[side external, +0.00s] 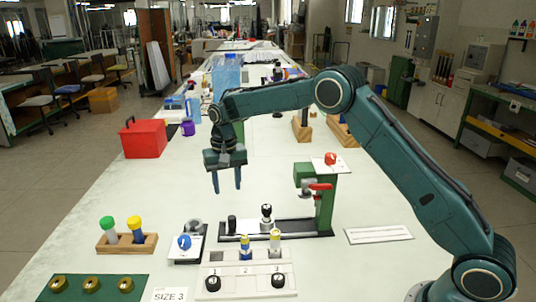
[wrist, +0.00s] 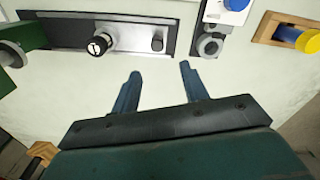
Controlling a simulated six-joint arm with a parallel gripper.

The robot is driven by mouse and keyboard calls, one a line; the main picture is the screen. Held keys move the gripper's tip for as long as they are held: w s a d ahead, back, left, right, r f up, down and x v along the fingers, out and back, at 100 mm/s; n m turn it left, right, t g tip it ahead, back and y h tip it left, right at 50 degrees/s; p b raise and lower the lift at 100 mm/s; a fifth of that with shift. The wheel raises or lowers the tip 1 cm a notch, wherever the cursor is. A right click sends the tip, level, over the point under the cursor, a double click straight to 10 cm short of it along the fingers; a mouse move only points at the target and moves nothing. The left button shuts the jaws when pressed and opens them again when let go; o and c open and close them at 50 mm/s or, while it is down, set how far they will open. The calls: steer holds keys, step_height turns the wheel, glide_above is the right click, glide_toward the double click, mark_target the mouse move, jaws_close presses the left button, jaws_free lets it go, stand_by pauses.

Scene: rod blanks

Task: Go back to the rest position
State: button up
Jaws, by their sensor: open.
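My gripper (side external: 227,191) hangs above the white table with its two blue fingers pointing down, apart and empty. In the wrist view the open fingers (wrist: 160,72) have only bare table between and just beyond them. A green press (side external: 325,205) with a red handle stands on a dark rail base (side external: 285,230), to the right of and nearer the camera than my gripper. A black knob with a silver top (side external: 266,214) stands on that base; it also shows in the wrist view (wrist: 99,44). A wooden rack (side external: 126,243) holds a green-capped and a yellow-capped rod.
A numbered panel (side external: 247,272) holds two black knobs and two yellow-topped pieces. A blue-knobbed device (side external: 186,243) sits left of it. A green mat (side external: 94,288) with three brass rings and a "SIZE 3" card (side external: 169,295) lie in front. A red toolbox (side external: 143,138) stands behind left.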

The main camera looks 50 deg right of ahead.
steer(key=shift+r, duration=0.7)
steer(key=s+d+r+n+t, duration=0.1)
steer(key=s+r+n+t, duration=0.15)
steer(key=s+r, duration=1.45)
steer(key=s+d+f+n+t, duration=0.1)
steer(key=s+f+n+t, duration=0.1)
steer(key=s, duration=2.1)
steer(key=shift+s+f+n+t, duration=0.2)
steer(key=shift+s+n+t, duration=0.25)
steer(key=shift+t, duration=0.1)
steer(key=shift+w+d, duration=0.1)
steer(key=shift+w, duration=0.1)
steer(key=shift+c, duration=0.2)
